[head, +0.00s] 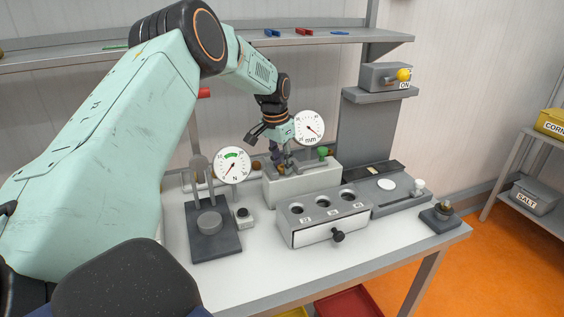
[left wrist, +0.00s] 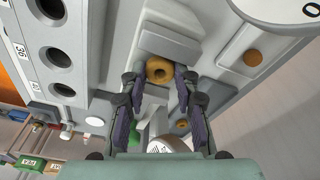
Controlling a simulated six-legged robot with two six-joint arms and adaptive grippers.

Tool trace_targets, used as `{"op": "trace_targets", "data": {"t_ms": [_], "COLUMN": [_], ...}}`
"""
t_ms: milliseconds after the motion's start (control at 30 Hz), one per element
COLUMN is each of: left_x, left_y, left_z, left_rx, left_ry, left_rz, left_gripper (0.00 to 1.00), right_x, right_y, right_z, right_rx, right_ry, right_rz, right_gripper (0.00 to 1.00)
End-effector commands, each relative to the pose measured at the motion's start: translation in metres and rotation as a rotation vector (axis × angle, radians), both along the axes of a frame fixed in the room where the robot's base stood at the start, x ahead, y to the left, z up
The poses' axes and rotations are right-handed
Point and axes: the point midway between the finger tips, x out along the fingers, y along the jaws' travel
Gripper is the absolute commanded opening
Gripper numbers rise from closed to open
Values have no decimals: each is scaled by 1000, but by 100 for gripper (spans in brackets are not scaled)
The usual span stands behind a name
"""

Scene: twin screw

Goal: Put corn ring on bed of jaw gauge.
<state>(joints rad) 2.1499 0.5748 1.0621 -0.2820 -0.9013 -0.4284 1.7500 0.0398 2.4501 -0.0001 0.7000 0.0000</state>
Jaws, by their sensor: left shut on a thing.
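The corn ring (left wrist: 160,70) is a short orange-brown ring with a dark hole, seen in the left wrist view between my left gripper's (left wrist: 161,82) purple-padded fingertips. The fingers are closed around it. In the head view my left gripper (head: 284,162) reaches down at the jaw gauge (head: 308,187), a light grey block with a round mm dial (head: 309,128) above it. The ring sits close to a grey block of the gauge (left wrist: 168,44); I cannot tell whether it touches the bed. In the head view the gripper hides the ring. My right gripper is out of view.
A grey block with several holes (head: 318,228) stands in front of the gauge. A force gauge with an N dial (head: 232,165) is to the left. A flat grey unit with a white disc (head: 387,185) lies to the right. The table's front (head: 250,283) is clear.

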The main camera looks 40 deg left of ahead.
Motion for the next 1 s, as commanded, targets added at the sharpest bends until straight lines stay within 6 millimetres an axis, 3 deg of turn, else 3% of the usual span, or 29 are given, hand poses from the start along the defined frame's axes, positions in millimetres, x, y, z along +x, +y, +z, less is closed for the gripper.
{"op": "trace_targets", "data": {"t_ms": [100,133,367,833,1000], "left_x": [0,0,0,0,-1], "left_y": [0,0,0,0,0], "left_z": [-2,-2,-1,-1,15], "left_rx": [0,0,0,0,-1], "left_ry": [1,0,0,0,-3], "left_rz": [0,-1,0,-1,0], "left_gripper": [22,33,52,53,53], "right_x": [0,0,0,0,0], "right_y": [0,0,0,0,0], "right_z": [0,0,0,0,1], "right_rx": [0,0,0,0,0], "right_ry": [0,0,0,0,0], "right_rz": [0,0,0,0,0], "right_gripper": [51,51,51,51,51]}}
